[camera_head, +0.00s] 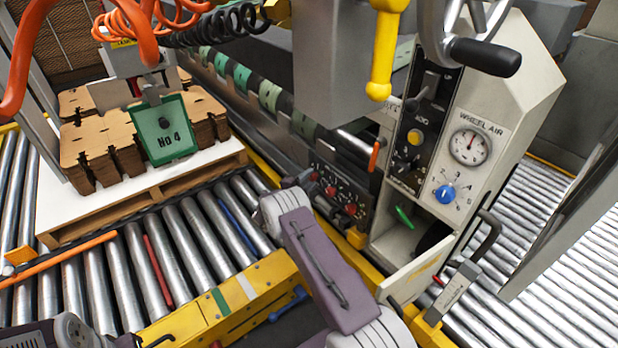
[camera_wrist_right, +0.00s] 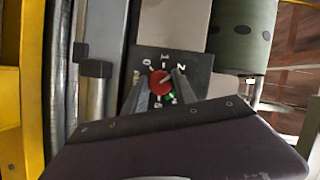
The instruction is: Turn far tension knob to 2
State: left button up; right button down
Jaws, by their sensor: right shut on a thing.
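The tension panel (camera_head: 338,186) is dark, with red knobs and white dial marks, on the machine's side in the head view. My right gripper (camera_wrist_right: 162,88) is at the far end of this panel, its fingers on either side of a red knob (camera_wrist_right: 160,82) and shut on it. The knob's light pointer slants up and right in the wrist view, roughly between the 1 and the 2. The fingers and the purple gripper body hide the lower dial. In the head view, my right arm covers part of the area before the panel. My left gripper does not show.
A white control box with a blue knob (camera_head: 444,193) and an air gauge (camera_head: 469,146) stands right of the panel. Its open door (camera_head: 413,273) juts forward. A yellow handle (camera_head: 383,50) hangs above. Roller conveyors and a pallet of cardboard blanks (camera_head: 95,140) lie left.

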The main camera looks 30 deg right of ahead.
dwell(0.4)
jog(key=c, duration=1)
grip_release()
jog(key=shift+s+a+r+n+p, duration=0.1)
jog(key=shift+a+n+p, duration=0.15)
jog(key=shift+n+p, duration=0.05)
jog(key=p+v, duration=0.2)
jog(key=v, duration=0.6)
jog(key=shift+s+a+r+p, duration=0.1)
jog(key=shift+s+a+p, duration=0.1)
jog(key=shift+p, duration=0.2)
